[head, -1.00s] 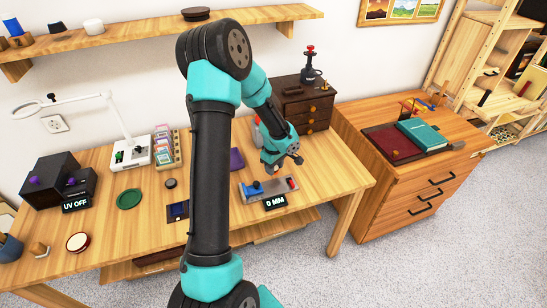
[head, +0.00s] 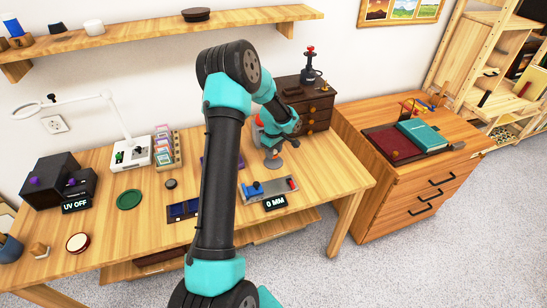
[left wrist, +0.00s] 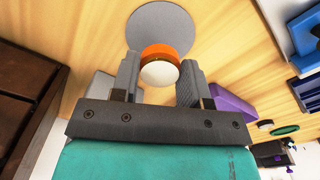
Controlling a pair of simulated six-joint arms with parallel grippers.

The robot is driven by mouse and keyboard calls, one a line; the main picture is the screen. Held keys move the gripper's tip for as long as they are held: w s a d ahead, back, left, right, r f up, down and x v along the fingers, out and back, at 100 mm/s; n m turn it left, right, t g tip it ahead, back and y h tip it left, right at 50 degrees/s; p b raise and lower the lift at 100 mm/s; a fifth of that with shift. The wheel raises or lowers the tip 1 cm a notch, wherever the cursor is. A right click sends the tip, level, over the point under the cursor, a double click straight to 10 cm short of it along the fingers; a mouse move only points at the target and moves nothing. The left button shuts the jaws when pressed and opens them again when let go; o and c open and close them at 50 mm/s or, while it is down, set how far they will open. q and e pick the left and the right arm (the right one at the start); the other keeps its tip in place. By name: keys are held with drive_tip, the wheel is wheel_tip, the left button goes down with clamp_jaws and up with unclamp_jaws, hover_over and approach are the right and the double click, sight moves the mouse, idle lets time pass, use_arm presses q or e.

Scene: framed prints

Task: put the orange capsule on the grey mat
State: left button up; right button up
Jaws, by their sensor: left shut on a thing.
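The orange capsule (left wrist: 160,52) shows in the left wrist view, with an orange part and a pale cream part. My left gripper (left wrist: 160,70) is shut on it, one finger on each side. The round grey mat (left wrist: 160,18) lies on the wooden table beyond the fingertips, and the capsule overlaps its near edge in the picture. I cannot tell the height of the capsule above the table. In the head view my left gripper (head: 272,146) is over the table, just above the grey mat (head: 273,163); the capsule is too small to make out there. My right gripper is not in view.
A device with a blue knob and a "0 MM" display (head: 268,190) stands in front of the mat. A dark drawer chest (head: 313,105) stands behind it at the right. A purple item (left wrist: 232,104) lies nearby. A green disc (head: 128,199) is farther left.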

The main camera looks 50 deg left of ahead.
use_arm(q)
drive_tip(key=shift+f, duration=1.75)
drive_tip(key=o, duration=0.9)
drive_tip(key=shift+f, duration=0.15)
drive_tip(key=shift+r, duration=0.2)
wheel_tip(320, 180, up, 12)
